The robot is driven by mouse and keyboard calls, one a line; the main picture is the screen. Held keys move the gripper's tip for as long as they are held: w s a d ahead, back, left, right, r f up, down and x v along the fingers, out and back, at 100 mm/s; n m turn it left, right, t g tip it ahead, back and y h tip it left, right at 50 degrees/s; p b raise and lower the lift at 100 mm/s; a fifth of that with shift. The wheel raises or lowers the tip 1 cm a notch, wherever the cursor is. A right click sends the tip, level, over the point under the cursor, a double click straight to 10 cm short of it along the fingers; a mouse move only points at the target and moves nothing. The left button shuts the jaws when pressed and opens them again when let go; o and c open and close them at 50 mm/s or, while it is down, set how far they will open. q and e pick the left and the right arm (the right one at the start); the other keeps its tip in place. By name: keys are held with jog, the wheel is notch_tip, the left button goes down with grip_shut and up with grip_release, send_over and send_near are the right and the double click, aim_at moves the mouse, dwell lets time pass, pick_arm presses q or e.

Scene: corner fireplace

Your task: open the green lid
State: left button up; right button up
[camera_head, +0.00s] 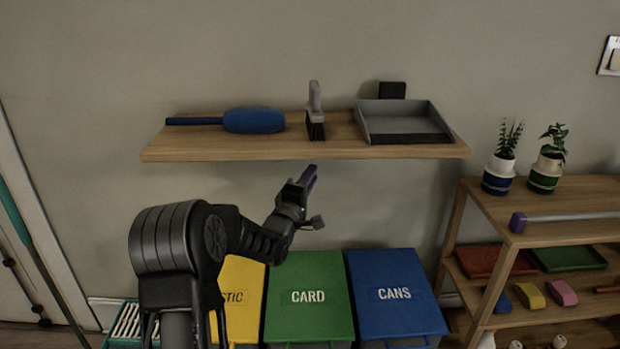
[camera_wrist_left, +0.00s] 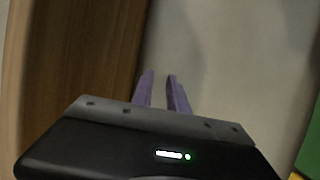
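The green lid (camera_head: 308,322), marked CARD, lies shut on the middle bin below the shelf. Its lower edge is near the bottom of the head view. A green patch at the right edge of the wrist view (camera_wrist_left: 311,143) looks like part of it. My left gripper (camera_head: 311,175), with purple fingers, is above and behind the lid, just under the shelf's front edge, and not touching the lid. In the left wrist view its fingers (camera_wrist_left: 161,85) are parted with nothing between them. My right gripper is out of view.
A yellow lid (camera_head: 243,290) is left of the green one, partly behind my arm; a blue lid (camera_head: 394,315) is right. The wooden shelf (camera_head: 250,151) above holds a duster, brush and dustpan. A wooden rack (camera_head: 500,205) stands at right.

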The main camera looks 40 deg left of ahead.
pick_arm(q)
jog(key=v, duration=0.8)
jog(key=shift+b, duration=0.3)
